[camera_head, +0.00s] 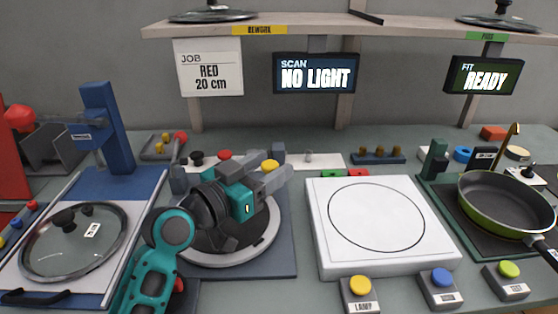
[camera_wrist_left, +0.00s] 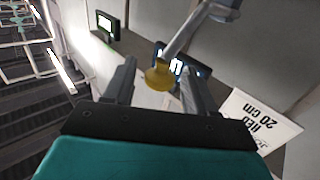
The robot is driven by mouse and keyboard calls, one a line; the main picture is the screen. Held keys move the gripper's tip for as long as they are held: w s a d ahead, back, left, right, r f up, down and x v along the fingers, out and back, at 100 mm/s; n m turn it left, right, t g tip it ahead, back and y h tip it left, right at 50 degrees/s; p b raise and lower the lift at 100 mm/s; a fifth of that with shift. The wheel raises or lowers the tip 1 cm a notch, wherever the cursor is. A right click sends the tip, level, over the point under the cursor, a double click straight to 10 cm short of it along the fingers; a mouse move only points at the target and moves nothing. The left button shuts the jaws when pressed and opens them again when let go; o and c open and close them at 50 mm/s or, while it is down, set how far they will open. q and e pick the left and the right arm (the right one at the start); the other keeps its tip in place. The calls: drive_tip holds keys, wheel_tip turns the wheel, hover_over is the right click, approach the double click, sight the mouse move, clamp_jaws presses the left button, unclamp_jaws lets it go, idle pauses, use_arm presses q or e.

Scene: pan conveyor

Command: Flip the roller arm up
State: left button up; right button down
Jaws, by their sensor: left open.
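My left gripper (camera_head: 276,163) is open over the back right of the round turntable station, its fingers pointing to the right and away. The roller arm's yellow knob (camera_head: 270,166) shows at the fingers. In the left wrist view, the yellow knob (camera_wrist_left: 158,76) sits between the two open fingers of the left gripper (camera_wrist_left: 157,68), with a gap to the left finger. The grey metal bar of the roller arm (camera_wrist_left: 190,35) runs from the knob up to the right. Whether the knob touches the right finger is unclear. My gripper hides most of the roller arm in the head view. My right gripper is out of view.
The turntable's pale ring (camera_head: 262,248) lies under my left arm. A glass lid (camera_head: 55,255) rests on the blue-edged station at left. A white plate (camera_head: 330,250) stands to the right, with a green pan (camera_head: 490,215) beyond. Buttons and small parts line the back.

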use_arm(q)
drive_tip(key=shift+w+d, duration=0.3)
drive_tip(key=shift+c, duration=0.4)
clamp_jaws()
idle(0.3)
